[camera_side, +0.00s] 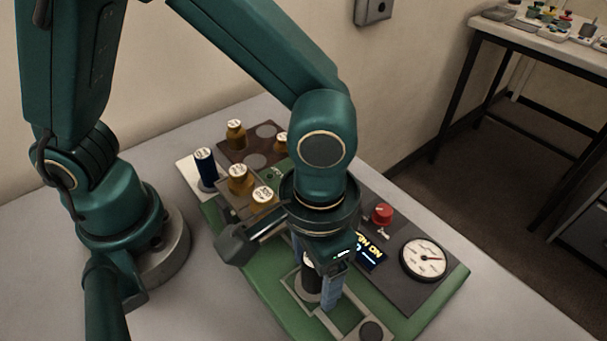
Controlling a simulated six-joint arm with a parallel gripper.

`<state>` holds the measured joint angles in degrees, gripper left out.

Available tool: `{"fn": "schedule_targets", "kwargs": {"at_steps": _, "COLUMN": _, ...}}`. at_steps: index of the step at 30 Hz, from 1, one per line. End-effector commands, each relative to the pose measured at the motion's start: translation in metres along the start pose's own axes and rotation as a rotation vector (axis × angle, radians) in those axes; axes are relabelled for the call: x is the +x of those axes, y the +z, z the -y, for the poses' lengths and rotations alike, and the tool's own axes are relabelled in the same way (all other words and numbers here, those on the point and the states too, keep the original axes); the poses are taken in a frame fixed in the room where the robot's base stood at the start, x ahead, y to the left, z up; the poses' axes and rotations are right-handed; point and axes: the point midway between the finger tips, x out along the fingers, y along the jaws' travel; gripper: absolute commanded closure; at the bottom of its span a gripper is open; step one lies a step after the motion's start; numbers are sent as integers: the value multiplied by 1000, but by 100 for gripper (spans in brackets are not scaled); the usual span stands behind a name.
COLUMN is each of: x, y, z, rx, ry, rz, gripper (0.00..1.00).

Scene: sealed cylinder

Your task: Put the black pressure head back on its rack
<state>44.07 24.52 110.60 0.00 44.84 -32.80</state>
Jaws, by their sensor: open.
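The gripper points down over the green base, open, with a blue-grey finger on either side of the piece. Whether a finger touches it I cannot tell. My wrist hides the upper part of the piece. A pale grey frame (346,319) lies around and in front of it on the green base; I cannot tell whether this is the rack.
Several amber bottles (238,180) with pale caps and a dark blue cylinder (205,168) stand at the back left. A red knob (382,213), a display (370,250) and a dial gauge (424,259) are at the right. A dark disc (371,331) lies in front.

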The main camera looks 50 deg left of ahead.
Motion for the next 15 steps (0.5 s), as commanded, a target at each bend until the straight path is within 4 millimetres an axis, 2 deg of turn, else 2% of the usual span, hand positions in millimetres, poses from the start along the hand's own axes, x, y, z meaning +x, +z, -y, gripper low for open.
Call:
{"fn": "schedule_targets", "kwargs": {"at_steps": 7, "x": 1, "y": 0, "z": 0, "rx": 0, "ry": 0, "rz": 0, "gripper": 26}}
{"fn": "schedule_targets", "kwargs": {"at_steps": 11, "x": 1, "y": 0, "z": 0, "rx": 0, "ry": 0, "rz": 0, "gripper": 75}}
{"fn": "schedule_targets", "kwargs": {"at_steps": 12, "x": 1, "y": 0, "z": 0, "rx": 0, "ry": 0, "rz": 0, "gripper": 91}}
{"fn": "schedule_targets", "kwargs": {"at_steps": 13, "x": 1, "y": 0, "z": 0, "rx": 0, "ry": 0, "rz": 0, "gripper": 100}}
{"fn": "schedule_targets", "kwargs": {"at_steps": 15, "x": 1, "y": 0, "z": 0, "rx": 0, "ry": 0, "rz": 0, "gripper": 100}}
